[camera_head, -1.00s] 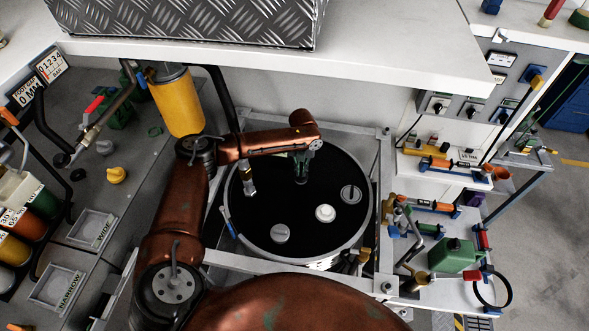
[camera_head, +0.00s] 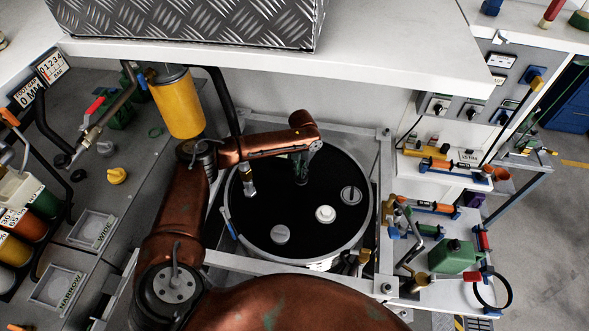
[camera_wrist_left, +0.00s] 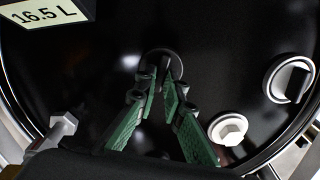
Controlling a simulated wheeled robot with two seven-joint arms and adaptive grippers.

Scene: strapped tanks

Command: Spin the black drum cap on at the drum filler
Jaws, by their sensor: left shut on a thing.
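The drum (camera_head: 340,242) stands in a metal frame, its black top facing up. My left gripper (camera_head: 302,178) points down at the far middle of the drum top. In the left wrist view, its green fingers (camera_wrist_left: 163,82) are closed on the round black drum cap (camera_wrist_left: 165,58). The cap is low at the drum top; black on black, I cannot tell how it sits in the opening. In the head view the gripper mostly hides it. The drum filler's metal nozzle (camera_head: 249,186) hangs over the left of the drum top. My right gripper is not in view.
Beside the gripper on the drum top are a white hex plug (camera_head: 325,213), a slotted grey plug (camera_head: 350,195) and another grey plug (camera_head: 281,234). A yellow cylinder (camera_head: 177,105) hangs at the left. A shelf with a green can (camera_head: 454,256) and tools stands right. A white ledge (camera_head: 390,65) overhangs behind.

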